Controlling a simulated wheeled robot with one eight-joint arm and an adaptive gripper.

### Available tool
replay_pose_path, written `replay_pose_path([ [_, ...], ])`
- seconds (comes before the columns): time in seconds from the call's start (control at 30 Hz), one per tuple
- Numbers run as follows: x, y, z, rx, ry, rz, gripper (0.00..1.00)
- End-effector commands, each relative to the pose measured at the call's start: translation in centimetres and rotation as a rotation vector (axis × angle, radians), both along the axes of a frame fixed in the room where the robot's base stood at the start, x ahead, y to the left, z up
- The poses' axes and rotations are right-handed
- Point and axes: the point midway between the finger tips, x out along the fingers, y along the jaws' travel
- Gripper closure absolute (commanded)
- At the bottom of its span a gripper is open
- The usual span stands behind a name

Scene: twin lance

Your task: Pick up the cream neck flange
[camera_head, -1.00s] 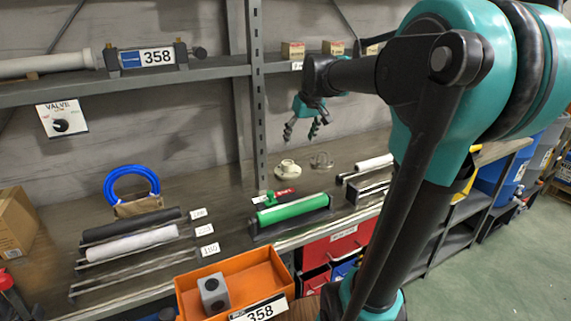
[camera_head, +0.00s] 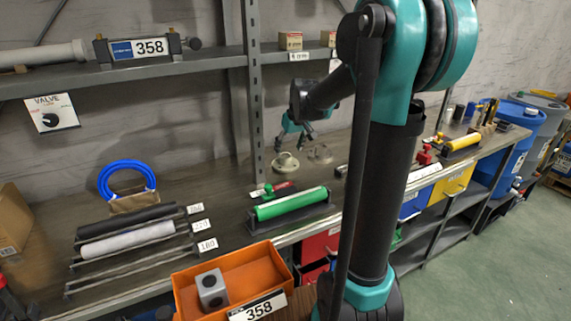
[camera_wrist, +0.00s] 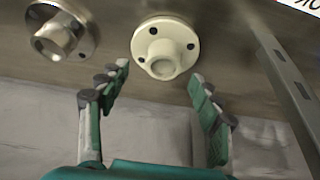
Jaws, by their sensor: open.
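The cream neck flange (camera_head: 286,163) is a round disc with a raised hollow neck and several bolt holes. It sits on the bench with its neck up, near the back wall and the shelf post. In the wrist view the cream flange (camera_wrist: 165,48) lies just beyond the fingertips, roughly between them. My gripper (camera_head: 294,144) is open and empty, above and close to the flange; its two green fingers also show in the wrist view (camera_wrist: 160,75). A grey metal flange (camera_head: 320,153) of similar shape stands to the right in the head view.
A steel shelf post (camera_head: 252,90) rises just left of the flange, and a shelf (camera_head: 150,77) crosses above. A green roller (camera_head: 290,204) lies in a black holder in front. An orange bin (camera_head: 254,262) is nearer to me. My arm hides part of the bench.

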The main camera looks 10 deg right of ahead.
Motion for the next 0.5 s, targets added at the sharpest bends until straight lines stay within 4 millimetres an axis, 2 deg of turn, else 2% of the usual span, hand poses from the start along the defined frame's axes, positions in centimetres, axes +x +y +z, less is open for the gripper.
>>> replay_pose_path([
  [0.3, 1.5, 0.9, -3.7, 0.0, 0.0, 0.0, 0.35],
  [0.5, 1.8, 1.0, -4.6, 0.0, 0.0, 0.0, 0.35],
])
